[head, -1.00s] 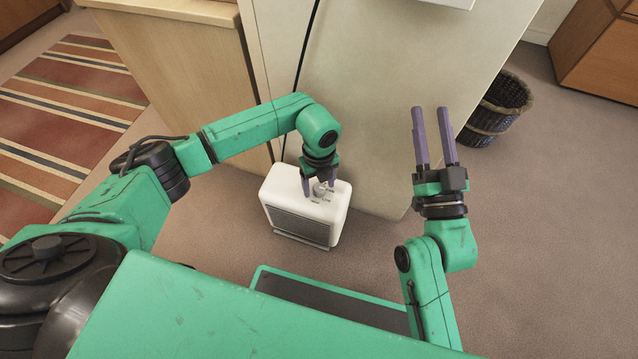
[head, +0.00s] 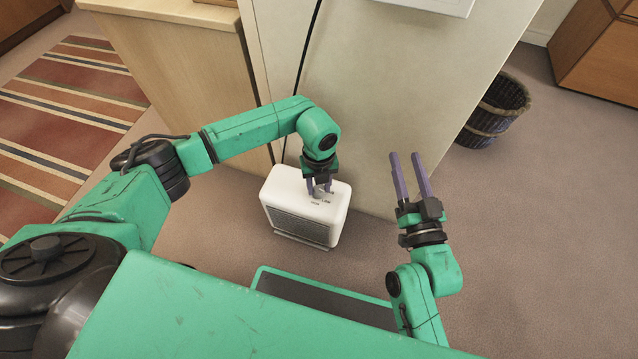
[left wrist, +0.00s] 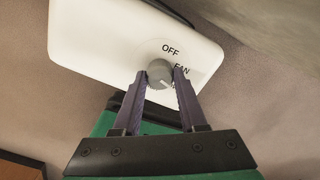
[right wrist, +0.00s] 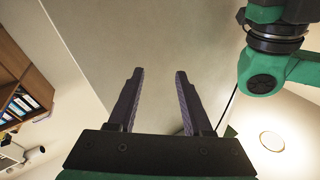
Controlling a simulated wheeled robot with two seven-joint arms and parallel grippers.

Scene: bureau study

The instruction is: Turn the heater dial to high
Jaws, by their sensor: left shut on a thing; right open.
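The white heater (head: 290,190) stands upright on the floor against a pale panel, its dark grille toward me. Its round grey dial (left wrist: 159,73) is on the top face, with OFF and FAN printed beside it. Another label is mostly hidden by a finger. A pale mark on the dial points to the lower right in the left wrist view, near that hidden label. My left gripper (head: 319,188) reaches down from above and is shut on the dial, one finger on each side. My right gripper (head: 407,156) is open and empty, away to the heater's right.
A pale cabinet panel (head: 400,100) rises right behind the heater, with a dark cable hanging down it. A wooden cabinet (head: 190,70) stands at the left. A wicker basket (head: 492,112) is at the right. The carpet right of the heater is clear.

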